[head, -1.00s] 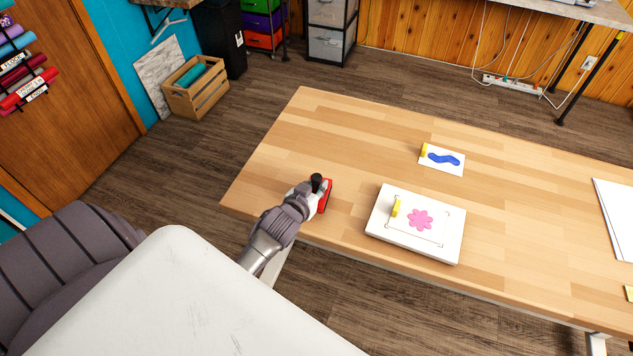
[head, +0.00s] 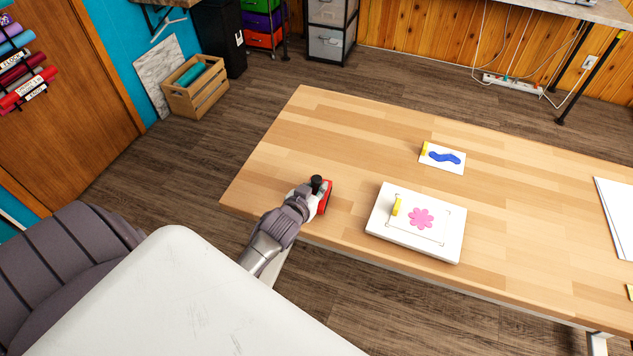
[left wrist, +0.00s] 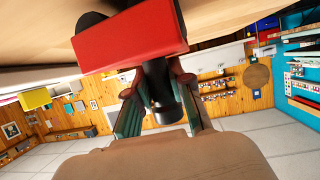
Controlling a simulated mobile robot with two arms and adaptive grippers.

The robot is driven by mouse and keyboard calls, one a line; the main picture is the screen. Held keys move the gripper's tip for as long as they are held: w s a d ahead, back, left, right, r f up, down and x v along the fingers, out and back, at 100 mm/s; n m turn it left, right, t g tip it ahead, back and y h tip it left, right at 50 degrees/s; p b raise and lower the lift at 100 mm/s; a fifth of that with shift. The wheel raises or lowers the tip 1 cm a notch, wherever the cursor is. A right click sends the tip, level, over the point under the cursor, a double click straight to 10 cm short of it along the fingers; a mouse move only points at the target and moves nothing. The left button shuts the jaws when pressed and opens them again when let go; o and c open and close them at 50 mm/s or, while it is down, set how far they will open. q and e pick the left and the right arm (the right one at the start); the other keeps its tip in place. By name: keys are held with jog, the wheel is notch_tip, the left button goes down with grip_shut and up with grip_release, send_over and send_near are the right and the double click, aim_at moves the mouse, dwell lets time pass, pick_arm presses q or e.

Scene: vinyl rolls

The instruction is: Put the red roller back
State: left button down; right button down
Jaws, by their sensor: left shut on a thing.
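The red roller (head: 327,197) is at the near left part of the wooden table, held in my left gripper (head: 312,198). In the left wrist view the red roller (left wrist: 130,42) shows as a wide red block with a black handle. The two fingers of my left gripper (left wrist: 158,88) are closed on either side of that handle. The tabletop lies close beyond the red block in that view. I cannot tell whether the roller touches the table. My right gripper is not in view.
A white board with a pink flower (head: 420,218) lies right of the gripper on the table (head: 330,130). A card with a blue wavy shape (head: 444,157) lies farther back. White sheets (head: 615,220) lie at the right. Vinyl rolls (head: 28,85) hang at the far left.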

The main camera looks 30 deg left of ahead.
pick_arm(q)
jog(key=shift+f, duration=0.1)
grip_release()
dwell(0.7)
jog(key=shift+s, duration=0.1)
dwell(0.4)
jog(key=shift+s+d+p, duration=0.2)
jog(key=shift+s+p, duration=0.35)
jog(key=shift+s, duration=0.45)
jog(key=shift+s+d+p, duration=0.15)
jog(key=shift+s+p, duration=0.4)
jog(key=shift+s, duration=0.4)
jog(key=shift+s+d+p, duration=0.2)
jog(key=shift+s+p, duration=0.25)
jog(key=shift+s, duration=0.75)
jog(key=shift+s+d+p, duration=0.2)
jog(key=shift+s+p, duration=0.25)
jog(key=shift+s, duration=0.75)
